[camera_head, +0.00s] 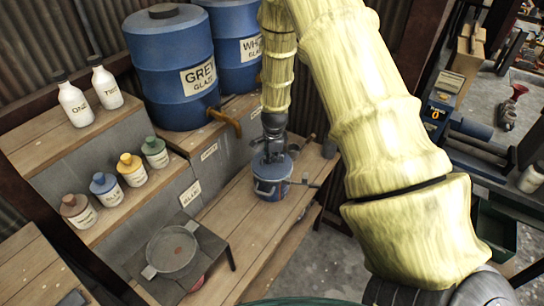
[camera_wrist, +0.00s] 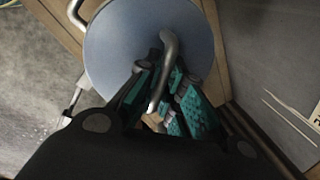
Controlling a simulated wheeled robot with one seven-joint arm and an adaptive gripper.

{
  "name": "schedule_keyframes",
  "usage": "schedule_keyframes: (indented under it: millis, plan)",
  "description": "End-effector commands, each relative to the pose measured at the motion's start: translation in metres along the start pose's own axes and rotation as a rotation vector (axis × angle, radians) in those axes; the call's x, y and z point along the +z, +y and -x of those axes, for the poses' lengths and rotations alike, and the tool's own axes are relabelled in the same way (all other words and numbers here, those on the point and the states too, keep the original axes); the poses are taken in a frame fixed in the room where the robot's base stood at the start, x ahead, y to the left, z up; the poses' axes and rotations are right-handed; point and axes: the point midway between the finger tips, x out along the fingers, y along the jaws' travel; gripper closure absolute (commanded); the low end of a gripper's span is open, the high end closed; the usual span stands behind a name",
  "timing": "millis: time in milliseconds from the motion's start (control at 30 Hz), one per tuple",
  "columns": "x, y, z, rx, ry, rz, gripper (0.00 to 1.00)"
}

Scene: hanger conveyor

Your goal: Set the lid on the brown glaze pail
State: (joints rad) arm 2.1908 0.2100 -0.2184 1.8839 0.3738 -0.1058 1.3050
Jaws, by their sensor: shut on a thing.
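My gripper (camera_head: 272,153) points down over a blue pail (camera_head: 269,190) on the wooden bench in the head view. The pail's label is too small to read, and I see no brown on it. In the wrist view a round grey-blue lid (camera_wrist: 110,40) with a bent grey handle (camera_wrist: 169,48) lies under my gripper (camera_wrist: 168,98). The teal-padded fingers are closed around the handle. The lid is at the pail's mouth; I cannot tell whether it rests on the rim or hangs just above it. The fingers hide part of the lid.
Large blue drums, including the grey glaze drum (camera_head: 172,65) with its tap (camera_head: 224,120), stand behind the pail. A shallow pan (camera_head: 172,250) sits on a stand at the front left. Several small bottles line the left shelves. Bare bench (camera_head: 235,210) lies left of the pail.

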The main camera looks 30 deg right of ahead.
Motion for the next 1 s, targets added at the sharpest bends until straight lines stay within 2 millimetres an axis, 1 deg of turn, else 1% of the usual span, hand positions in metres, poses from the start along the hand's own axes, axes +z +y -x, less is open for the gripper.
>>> schedule_keyframes:
  millis: [633,667,700,733,1000]
  plan:
    - [0.0001,0.0000,-0.0009,0.000,0.000,-0.001,1.00]
    - [0.0001,0.0000,-0.0010,-0.001,0.000,-0.001,0.89]
    - [0.0001,-0.0001,-0.0008,-0.001,0.000,-0.001,0.82]
    - [0.0001,-0.0001,-0.0008,-0.001,0.000,0.000,0.80]
    - [0.0001,0.0000,-0.0009,-0.001,0.000,0.000,0.80]
